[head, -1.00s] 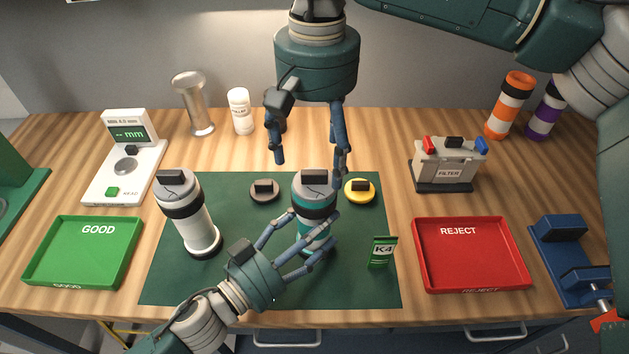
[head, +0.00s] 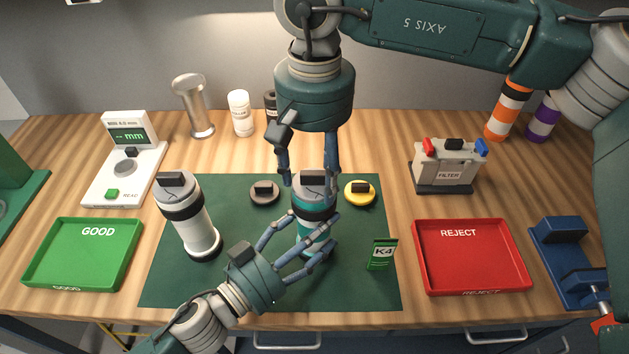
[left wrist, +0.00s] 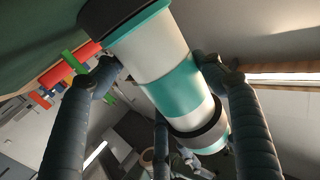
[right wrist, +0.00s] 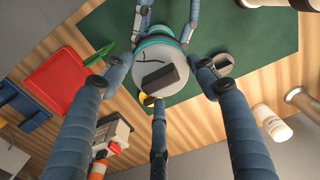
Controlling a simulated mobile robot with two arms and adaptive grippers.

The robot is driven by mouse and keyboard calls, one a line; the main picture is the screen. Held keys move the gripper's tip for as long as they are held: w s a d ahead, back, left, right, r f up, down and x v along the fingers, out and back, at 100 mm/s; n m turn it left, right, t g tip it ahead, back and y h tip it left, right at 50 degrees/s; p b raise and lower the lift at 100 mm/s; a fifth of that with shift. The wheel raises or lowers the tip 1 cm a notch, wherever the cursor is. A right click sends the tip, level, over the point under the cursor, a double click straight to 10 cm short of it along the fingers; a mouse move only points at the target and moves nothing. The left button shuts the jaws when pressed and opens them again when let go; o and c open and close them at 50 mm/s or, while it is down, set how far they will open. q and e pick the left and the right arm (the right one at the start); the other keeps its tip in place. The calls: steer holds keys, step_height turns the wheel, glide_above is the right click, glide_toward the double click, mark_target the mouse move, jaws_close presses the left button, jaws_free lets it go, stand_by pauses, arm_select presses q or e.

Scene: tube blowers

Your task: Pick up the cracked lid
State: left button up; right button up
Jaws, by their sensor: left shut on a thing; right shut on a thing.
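The cracked lid (head: 318,186) is a grey cap with a black bar handle and a thin dark crack line. It sits on top of a white and teal tube (head: 304,232) that stands upright on the green mat. The crack shows beside the handle in the right wrist view (right wrist: 151,60). My left gripper (head: 318,236) is shut around the tube's body, which also shows between its fingers in the left wrist view (left wrist: 160,65). My right gripper (head: 310,184) comes down from above and is shut on the lid, which is still on the tube.
A second tube (head: 197,229), white with a grey lid, stands left. A dark disc (head: 264,198) and a yellow disc (head: 371,193) lie behind the held tube. A K4 packet (head: 381,254) stands right. The GOOD tray (head: 82,265) and REJECT tray (head: 475,270) flank the mat.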

mark_target(315, 171)
step_height(315, 171, up, 10)
steer(key=shift+r, duration=0.1)
stand_by(0.4)
arm_select(q)
steer(key=o, duration=1.4)
steer(key=shift+s+a, duration=0.1)
